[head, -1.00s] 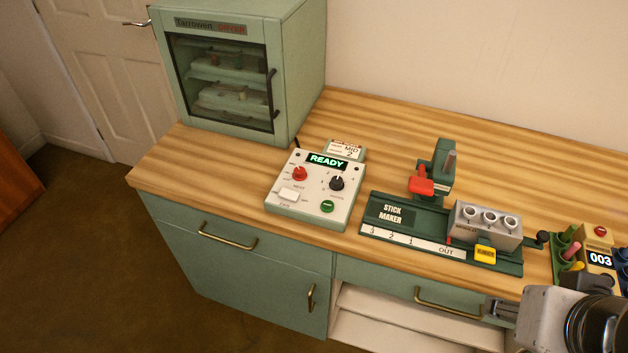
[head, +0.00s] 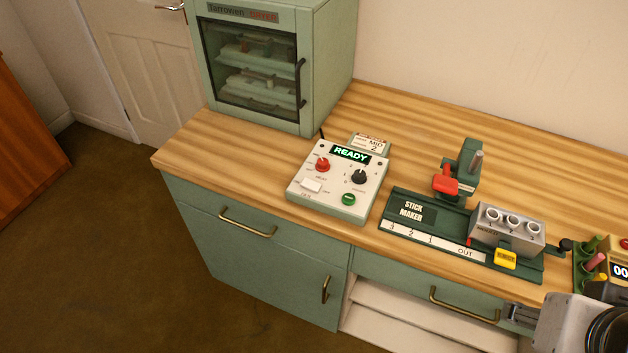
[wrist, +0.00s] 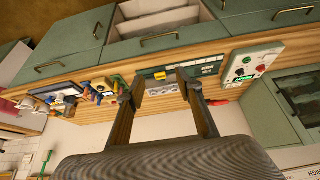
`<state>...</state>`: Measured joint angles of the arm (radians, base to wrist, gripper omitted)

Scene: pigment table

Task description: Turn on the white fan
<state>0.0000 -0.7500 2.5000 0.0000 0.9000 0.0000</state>
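No white fan can be made out in either view. A white control box (head: 338,180) with a green READY display stands on the wooden counter. It carries a red knob (head: 322,165), a black knob (head: 359,177), a green button (head: 348,199) and a white switch (head: 311,185); its small labels are unreadable. The box also shows in the wrist view (wrist: 248,66) at the upper right. My gripper (wrist: 158,88) is open and empty, its two fingers apart above the counter. In the head view it is at the lower right, well away from the box.
A green dryer cabinet (head: 275,60) with a glass door stands behind the box. A stick maker (head: 410,210) with a red-handled press and grey block stands to its right. Racks with coloured sticks (head: 590,262) are at the far right. Bare counter (head: 190,150) lies at the left.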

